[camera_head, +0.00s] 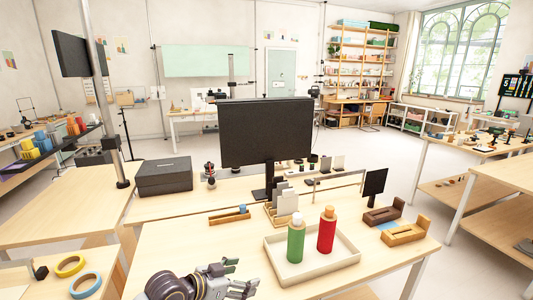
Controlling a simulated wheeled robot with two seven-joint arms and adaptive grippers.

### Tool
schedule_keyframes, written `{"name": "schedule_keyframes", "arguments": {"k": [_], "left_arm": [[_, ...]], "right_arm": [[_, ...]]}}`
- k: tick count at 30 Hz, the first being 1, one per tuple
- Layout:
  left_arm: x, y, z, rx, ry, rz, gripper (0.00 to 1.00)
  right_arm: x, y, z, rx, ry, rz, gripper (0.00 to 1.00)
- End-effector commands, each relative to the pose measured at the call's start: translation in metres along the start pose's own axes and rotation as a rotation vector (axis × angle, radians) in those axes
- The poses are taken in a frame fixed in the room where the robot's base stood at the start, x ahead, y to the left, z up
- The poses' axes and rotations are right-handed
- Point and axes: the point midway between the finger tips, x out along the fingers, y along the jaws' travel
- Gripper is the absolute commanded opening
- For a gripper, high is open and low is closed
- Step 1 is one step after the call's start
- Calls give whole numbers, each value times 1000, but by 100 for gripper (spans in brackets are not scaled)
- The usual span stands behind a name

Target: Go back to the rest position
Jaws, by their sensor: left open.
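My left gripper (238,279) comes in at the bottom of the head view, over the near edge of the wooden table (395,272). It is open, with nothing seen between its fingers. It is to the left of a cream tray (343,262) and apart from it. A green bottle (296,241) and a red bottle (326,232) stand upright in the tray. My right gripper is not in view.
A black monitor (265,130) stands behind the tray. Wooden holders (404,234) are at the right. Yellow and blue tape rolls (85,286) lie at the lower left. A dark box (164,175) sits farther back. Open floor lies right of the table.

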Motion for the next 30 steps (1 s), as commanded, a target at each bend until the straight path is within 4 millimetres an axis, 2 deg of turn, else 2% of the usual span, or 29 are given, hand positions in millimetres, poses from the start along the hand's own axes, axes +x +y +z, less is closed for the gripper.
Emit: {"name": "schedule_keyframes", "arguments": {"k": [7, 14, 23, 30], "left_arm": [[-7, 20, 37, -45, -96, -38, 78], [-22, 30, 75, -105, -203, -101, 78], [-54, 38, 130, -213, -365, -208, 78], [-93, 43, 177, -322, -513, -308, 78]], "right_arm": [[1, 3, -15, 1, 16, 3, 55], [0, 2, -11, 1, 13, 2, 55], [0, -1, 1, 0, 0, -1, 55], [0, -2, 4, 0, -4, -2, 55]]}}
